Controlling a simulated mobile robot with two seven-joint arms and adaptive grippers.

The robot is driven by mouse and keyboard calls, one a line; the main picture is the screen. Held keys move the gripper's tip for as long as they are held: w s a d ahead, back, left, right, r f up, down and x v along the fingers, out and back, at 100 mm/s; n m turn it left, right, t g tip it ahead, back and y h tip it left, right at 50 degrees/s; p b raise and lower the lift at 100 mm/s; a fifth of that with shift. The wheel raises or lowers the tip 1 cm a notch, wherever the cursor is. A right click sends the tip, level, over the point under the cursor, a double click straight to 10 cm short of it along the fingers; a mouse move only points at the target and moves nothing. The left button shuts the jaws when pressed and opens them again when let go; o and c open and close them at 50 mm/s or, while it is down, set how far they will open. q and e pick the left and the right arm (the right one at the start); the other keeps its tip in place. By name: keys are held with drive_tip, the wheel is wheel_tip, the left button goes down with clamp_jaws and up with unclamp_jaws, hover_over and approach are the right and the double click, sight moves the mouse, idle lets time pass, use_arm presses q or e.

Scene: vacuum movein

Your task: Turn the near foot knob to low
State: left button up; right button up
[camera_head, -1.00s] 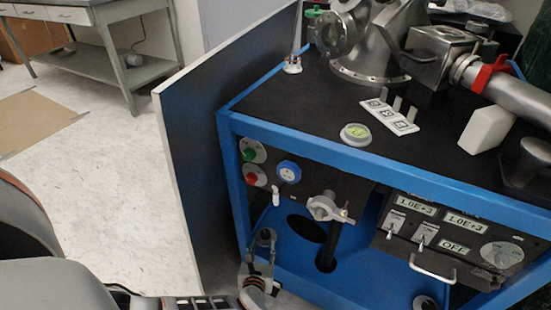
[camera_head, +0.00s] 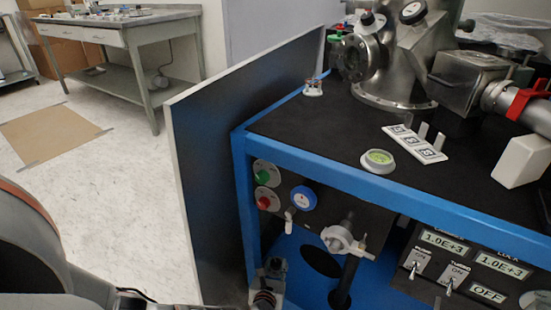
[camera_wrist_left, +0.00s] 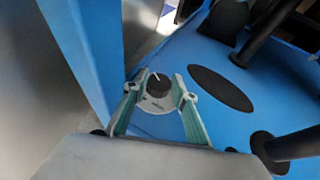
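The near foot knob (camera_wrist_left: 157,84) shows in the left wrist view as a black knob on a light round dial plate. A white mark on it points toward the top of the picture; the dial lettering is too small to read. My left gripper (camera_wrist_left: 160,92) is open, with one finger on each side of the knob; I cannot tell whether they touch it. In the head view the left gripper (camera_head: 273,268) is low inside the blue frame's left corner post, and the knob cannot be made out there. My right gripper is not in view.
The blue-framed cart (camera_head: 400,190) has a front panel with green and red buttons, a blue gauge (camera_head: 303,198) and a grey valve handle (camera_head: 343,240). A dark upright panel (camera_head: 225,150) stands left of it. Dark posts (camera_wrist_left: 295,145) rise right of the gripper.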

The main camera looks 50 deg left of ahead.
use_arm(q)
drive_tip(key=shift+d+n, duration=0.1)
drive_tip(key=shift+n, duration=0.2)
drive_tip(key=shift+w+d+f+n+g+y, duration=0.1)
drive_tip(key=shift+n+g+y, duration=0.45)
drive_tip(key=shift+n+g, duration=0.05)
drive_tip(key=shift+w+d+n+g+y, duration=0.1)
drive_tip(key=shift+n+g+y, duration=0.45)
drive_tip(key=shift+n+g, duration=0.05)
drive_tip(key=shift+n+g+y, duration=0.9)
drive_tip(key=shift+n+g, duration=0.3)
drive_tip(key=shift+g, duration=0.1)
drive_tip(key=shift+n+g, duration=0.4)
drive_tip(key=o, duration=0.8)
drive_tip(key=shift+w, duration=0.1)
drive_tip(key=shift+o, duration=0.2)
drive_tip(key=shift+y, duration=0.3)
drive_tip(key=shift+a+m+t, duration=0.1)
drive_tip(key=shift+m+t, duration=0.2)
drive_tip(key=shift+t, duration=0.1)
